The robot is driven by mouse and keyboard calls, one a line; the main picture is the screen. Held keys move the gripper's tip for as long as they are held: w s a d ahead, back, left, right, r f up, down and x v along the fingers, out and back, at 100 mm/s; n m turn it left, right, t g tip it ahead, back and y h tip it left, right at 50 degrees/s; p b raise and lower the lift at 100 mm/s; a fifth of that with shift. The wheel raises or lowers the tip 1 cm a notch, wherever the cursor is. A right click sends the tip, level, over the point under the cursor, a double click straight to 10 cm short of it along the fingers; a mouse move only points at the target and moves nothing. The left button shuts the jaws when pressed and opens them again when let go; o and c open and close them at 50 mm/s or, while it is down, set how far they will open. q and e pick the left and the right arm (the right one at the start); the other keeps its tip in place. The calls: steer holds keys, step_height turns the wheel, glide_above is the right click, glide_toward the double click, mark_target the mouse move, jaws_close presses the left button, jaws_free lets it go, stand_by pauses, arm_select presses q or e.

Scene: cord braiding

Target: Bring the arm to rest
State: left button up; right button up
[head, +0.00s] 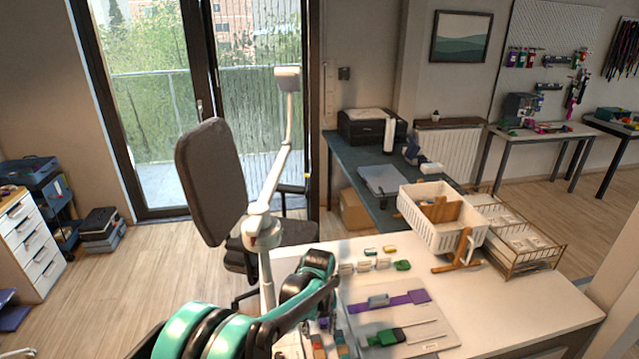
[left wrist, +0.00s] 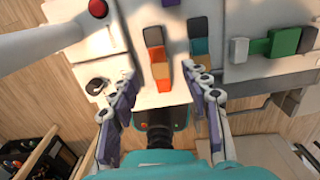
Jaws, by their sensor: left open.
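My left arm (head: 205,330), teal and black, reaches in from the bottom of the head view to the near-left part of the white table (head: 520,307). My left gripper (head: 322,298) is partly hidden by its own wrist there. In the left wrist view its two purple-padded fingers (left wrist: 167,82) stand wide apart, with nothing held between them. An orange and dark block row (left wrist: 160,72) lies beyond and between the fingertips. My right gripper is in neither view.
A white lamp post (head: 265,275) rises close beside my left arm. A pale board (head: 440,333) holds a purple bar (head: 405,299) and a green tool (head: 385,337). A white basket (head: 425,230) and wire rack (head: 535,258) stand farther right. The table's right part is bare.

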arm_select(q)
steer(key=s+a+r+n+t, duration=0.3)
steer(key=s+a+r+n, duration=0.65)
steer(key=r+n, duration=0.5)
steer(key=s+a+n+t, duration=0.4)
steer(key=s+a+n, duration=0.4)
steer(key=n, duration=1.1)
steer(key=shift+s+f, duration=0.25)
steer(key=shift+s, duration=2.1)
steer(key=shift+a, duration=0.1)
